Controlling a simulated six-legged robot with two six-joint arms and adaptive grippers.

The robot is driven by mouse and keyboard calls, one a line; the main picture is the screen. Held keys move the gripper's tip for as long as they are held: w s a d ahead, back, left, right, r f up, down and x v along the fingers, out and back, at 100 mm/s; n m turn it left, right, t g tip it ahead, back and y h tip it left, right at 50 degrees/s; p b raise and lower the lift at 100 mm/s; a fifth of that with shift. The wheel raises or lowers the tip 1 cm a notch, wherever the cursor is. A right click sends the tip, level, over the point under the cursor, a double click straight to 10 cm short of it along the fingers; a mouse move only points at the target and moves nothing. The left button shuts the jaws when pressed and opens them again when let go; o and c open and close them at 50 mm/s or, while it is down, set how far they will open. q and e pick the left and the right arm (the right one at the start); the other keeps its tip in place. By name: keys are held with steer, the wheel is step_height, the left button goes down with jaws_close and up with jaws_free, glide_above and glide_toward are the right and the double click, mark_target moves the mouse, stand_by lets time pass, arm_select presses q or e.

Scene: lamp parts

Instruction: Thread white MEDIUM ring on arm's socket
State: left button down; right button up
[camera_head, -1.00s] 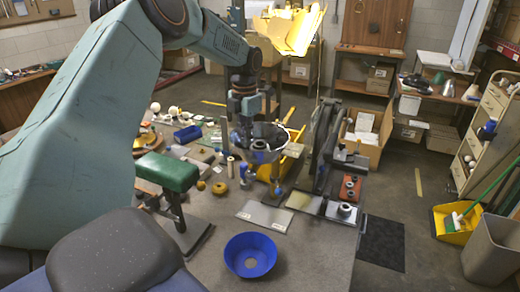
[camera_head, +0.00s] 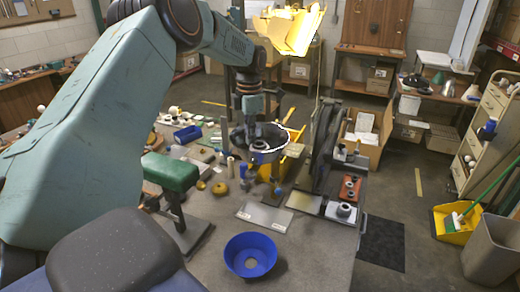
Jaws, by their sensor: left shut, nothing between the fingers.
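My left arm comes in from the left and reaches down over the far part of the workbench. Its gripper (camera_head: 261,142) is small and dark here, shut and empty, in front of or over a grey bowl-shaped part (camera_head: 270,152) with a pale rim. I cannot tell whether they touch. A dark lamp arm (camera_head: 322,150) with long bars stands just right of the bowl. Its socket is too small to make out with certainty. I cannot pick out the white medium ring for sure. My right gripper is not in view.
A blue bowl (camera_head: 250,255) stands at the bench's near edge. A green-topped stand (camera_head: 171,171) is to the left, with small brass pieces beside it. A grey flat plate (camera_head: 264,216) lies in the middle. A yellow bin (camera_head: 294,153) is behind the bowl-shaped part.

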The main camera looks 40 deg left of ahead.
arm_select(q)
steer(key=shift+w+d+m, duration=0.1)
steer(key=shift+w+m, duration=0.35)
steer(key=shift+m, duration=0.75)
steer(key=c, duration=2)
jaws_free()
steer(key=o, duration=0.4)
step_height(320, 180, up, 8)
steer(key=shift+s, duration=0.1)
